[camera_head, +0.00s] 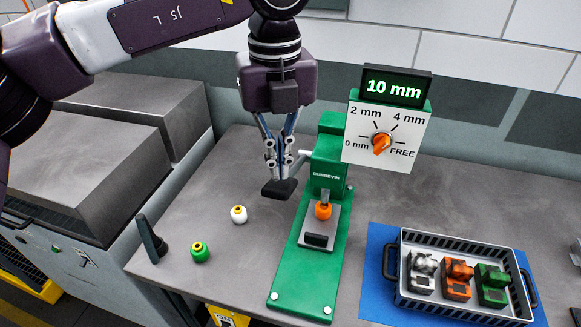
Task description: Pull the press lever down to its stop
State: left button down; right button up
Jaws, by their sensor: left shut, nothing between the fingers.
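The green press (328,172) stands on the grey bench in the middle of the view. Its lever (303,156) is a pale rod that sticks out to the left from the upper body; its outer end is hidden behind my gripper. My left gripper (279,188) points down beside the press, left of the column, with its fingers shut and nothing held. It overlaps the lever in the picture; I cannot tell whether they touch. A small orange wheel (323,211) sits under the ram. The display (393,87) reads 10 mm, above a dial (382,143) with an orange knob.
A white wheel (238,214) and a green wheel (200,252) stand on the bench at left, near a dark upright post (151,238). A grey crate (404,295) with several coloured parts lies on a blue mat (378,262) at right. The wall is close behind.

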aim_at(278, 186)
pick_arm(q)
jog(key=shift+f, duration=0.25)
jog(key=shift+f+b, duration=0.75)
jog(key=shift+b, duration=0.15)
jog(key=shift+r, duration=0.1)
jog(key=shift+s+a+f+b, duration=0.1)
jog(key=shift+s+f+b, duration=0.1)
jog(key=shift+f+b, duration=0.5)
jog(key=shift+s+a+f+b, duration=0.1)
jog(key=shift+s+f+b, duration=0.1)
jog(key=shift+f+b, duration=0.45)
jog(key=shift+s+f+b, duration=0.2)
jog(key=shift+f+b, duration=0.45)
jog(key=shift+b, duration=0.05)
jog(key=shift+s+f+b, duration=0.15)
jog(key=shift+f+b, duration=0.45)
jog(key=shift+b, duration=0.1)
jog(key=shift+f, duration=0.1)
